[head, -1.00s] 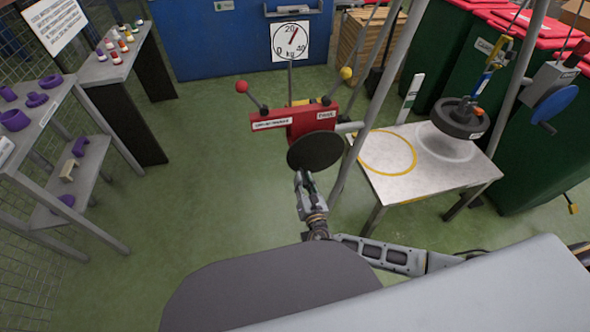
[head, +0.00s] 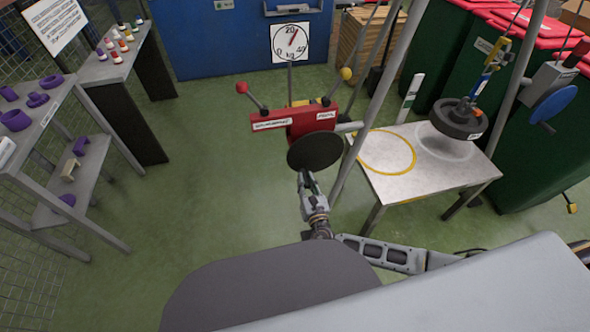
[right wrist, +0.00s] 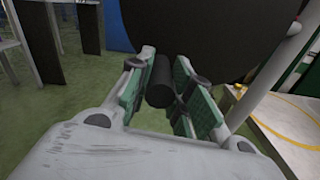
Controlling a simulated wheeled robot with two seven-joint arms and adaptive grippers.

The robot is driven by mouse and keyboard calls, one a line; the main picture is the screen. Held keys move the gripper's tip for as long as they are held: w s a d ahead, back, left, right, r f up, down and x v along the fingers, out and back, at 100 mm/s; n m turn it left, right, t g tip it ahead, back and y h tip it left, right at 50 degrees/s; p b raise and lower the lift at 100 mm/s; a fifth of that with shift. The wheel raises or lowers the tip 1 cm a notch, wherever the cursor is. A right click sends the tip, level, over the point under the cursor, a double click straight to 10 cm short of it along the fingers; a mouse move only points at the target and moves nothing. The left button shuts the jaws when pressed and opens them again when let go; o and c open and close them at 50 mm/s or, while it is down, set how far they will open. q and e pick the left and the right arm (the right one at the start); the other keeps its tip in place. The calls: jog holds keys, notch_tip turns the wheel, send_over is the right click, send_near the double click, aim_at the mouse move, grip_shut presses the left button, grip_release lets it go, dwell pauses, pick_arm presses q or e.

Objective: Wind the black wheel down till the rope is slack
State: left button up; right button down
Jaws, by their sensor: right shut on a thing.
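The black wheel (head: 316,151) is mounted on a red winch housing (head: 311,121) in the middle of the head view. My right gripper (head: 306,178) is at the wheel's lower edge. In the right wrist view its green-padded fingers (right wrist: 172,95) are shut around the wheel's dark handle (right wrist: 160,82), with the wheel's disc (right wrist: 205,35) behind. A thick dark weight (head: 458,118) hangs from a blue and yellow hook fitting (head: 488,73), a little above the table, and its shadow lies below it. The rope above the fitting is too thin to judge well. My left gripper is not in view.
A metal table (head: 430,183) with a yellow ring (head: 386,152) stands at the right. A kg dial (head: 291,43) is behind the winch. A blue wheel (head: 554,103) is at the far right. Shelves (head: 93,185) stand at the left. Grey posts rise beside the winch.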

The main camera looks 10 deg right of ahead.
jog(key=shift+d+f+n+p, duration=0.3)
jog(key=shift+d+f+n, duration=0.1)
jog(key=shift+d+n, duration=0.2)
jog(key=shift+d+f+n, duration=0.1)
jog(key=shift+d+n, duration=0.25)
jog(key=shift+n, duration=0.15)
jog(key=shift+d+f+n+p, duration=0.2)
jog(key=shift+d+n+p, duration=0.35)
jog(key=shift+n+p, duration=0.15)
jog(key=shift+d+n+p, duration=0.3)
jog(key=shift+n, duration=0.1)
jog(key=shift+d+n+p, duration=0.5)
jog(key=shift+d+n, duration=0.1)
jog(key=shift+n, duration=0.2)
jog(key=shift+d+f, duration=0.1)
jog(key=shift+d+n+p, duration=0.25)
jog(key=shift+n+p, duration=0.1)
jog(key=shift+n, duration=0.05)
